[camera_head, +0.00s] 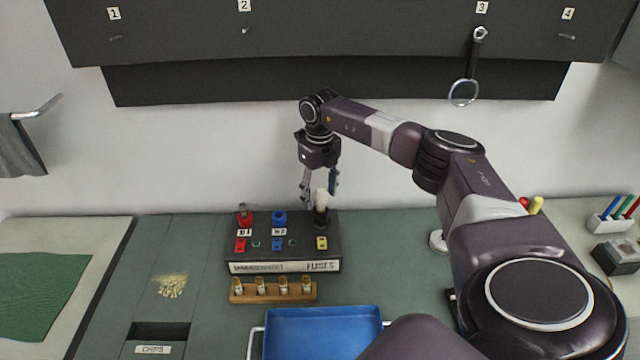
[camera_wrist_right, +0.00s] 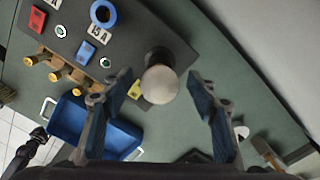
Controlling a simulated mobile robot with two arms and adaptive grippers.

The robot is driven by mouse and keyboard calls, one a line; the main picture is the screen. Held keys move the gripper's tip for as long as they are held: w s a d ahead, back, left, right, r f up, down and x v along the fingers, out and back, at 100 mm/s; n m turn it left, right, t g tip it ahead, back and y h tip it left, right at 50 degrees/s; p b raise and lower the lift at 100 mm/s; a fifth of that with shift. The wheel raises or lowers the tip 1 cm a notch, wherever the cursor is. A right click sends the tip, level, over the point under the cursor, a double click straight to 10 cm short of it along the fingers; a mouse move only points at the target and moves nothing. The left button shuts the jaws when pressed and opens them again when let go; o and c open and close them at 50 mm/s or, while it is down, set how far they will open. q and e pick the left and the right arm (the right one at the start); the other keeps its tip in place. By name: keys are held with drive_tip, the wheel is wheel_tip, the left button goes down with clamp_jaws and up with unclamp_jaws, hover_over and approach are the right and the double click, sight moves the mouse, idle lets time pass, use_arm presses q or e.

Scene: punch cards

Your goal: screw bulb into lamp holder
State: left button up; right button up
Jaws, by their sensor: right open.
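The bulb (camera_head: 321,199) has a whitish top and stands upright at the back right of the dark fuse box (camera_head: 290,250). In the right wrist view the bulb (camera_wrist_right: 160,82) is seen from above, in the dark lamp holder (camera_wrist_right: 158,56). I cannot tell how deep it sits. My right gripper (camera_head: 320,190) is open and points down at the bulb. In the right wrist view its fingers (camera_wrist_right: 160,108) stand apart on both sides of the bulb, with gaps to each. My left gripper does not show.
A wooden rack (camera_head: 272,292) with several fuses stands in front of the box. A blue tray (camera_head: 322,335) lies nearer. Red (camera_head: 245,217) and blue (camera_head: 279,218) round parts sit on the box. A magnifier (camera_head: 463,92) hangs at the back. The bench left of the box is mostly clear.

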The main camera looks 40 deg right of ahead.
drive_tip(key=n+b, duration=0.1)
drive_tip(key=n, duration=0.7)
drive_tip(key=shift+a+b, duration=0.1)
drive_tip(key=shift+b, duration=0.25)
drive_tip(key=n+b, duration=0.1)
drive_tip(key=n, duration=0.5)
drive_tip(key=shift+s+a, duration=0.1)
drive_tip(key=shift+s, duration=0.05)
